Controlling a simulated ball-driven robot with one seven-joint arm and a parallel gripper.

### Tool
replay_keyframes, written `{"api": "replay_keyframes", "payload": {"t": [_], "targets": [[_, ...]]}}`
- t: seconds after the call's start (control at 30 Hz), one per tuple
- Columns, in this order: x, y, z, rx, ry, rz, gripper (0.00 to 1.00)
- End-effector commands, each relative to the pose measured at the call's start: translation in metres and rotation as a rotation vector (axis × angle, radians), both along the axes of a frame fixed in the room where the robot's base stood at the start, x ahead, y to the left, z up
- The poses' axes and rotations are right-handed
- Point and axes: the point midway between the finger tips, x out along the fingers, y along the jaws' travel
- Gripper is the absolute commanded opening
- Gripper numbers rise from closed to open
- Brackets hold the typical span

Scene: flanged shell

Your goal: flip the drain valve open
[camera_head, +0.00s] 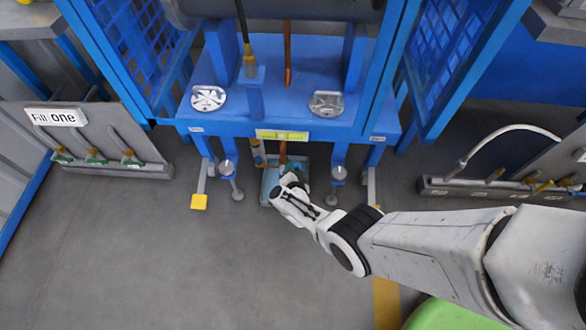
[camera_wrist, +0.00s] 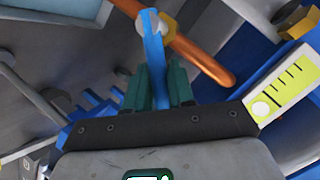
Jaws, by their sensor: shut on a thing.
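The drain valve shows in the wrist view as a blue lever (camera_wrist: 154,48) on a brass-coloured fitting (camera_wrist: 148,24), set on a copper pipe (camera_wrist: 198,58). My gripper (camera_wrist: 160,84) has teal fingers, one on each side of the lever, and is shut on it. In the head view my gripper (camera_head: 284,186) is low under the front of the blue frame, below the copper pipe (camera_head: 283,148). There the arm's end hides the lever.
A blue-grey tray (camera_head: 267,184) lies on the floor beneath my gripper. The blue frame (camera_head: 280,112) with a yellow label (camera_head: 282,135) stands just above. Grey floor is free in front.

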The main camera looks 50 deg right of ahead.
Motion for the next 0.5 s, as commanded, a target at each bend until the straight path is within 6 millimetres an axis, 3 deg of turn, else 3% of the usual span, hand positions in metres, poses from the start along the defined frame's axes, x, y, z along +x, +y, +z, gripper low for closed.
{"api": "replay_keyframes", "payload": {"t": [0.17, 0.2, 0.4, 0.5], "targets": [[-0.0008, 0.0004, -0.0013, 0.002, 0.001, 0.001, 0.00], [-0.0008, 0.0004, -0.0013, 0.002, 0.001, 0.001, 0.24], [-0.0005, 0.0002, -0.0009, 0.002, 0.001, 0.000, 0.43], [-0.0003, 0.0001, -0.0006, 0.001, 0.000, 0.000, 0.44]]}}
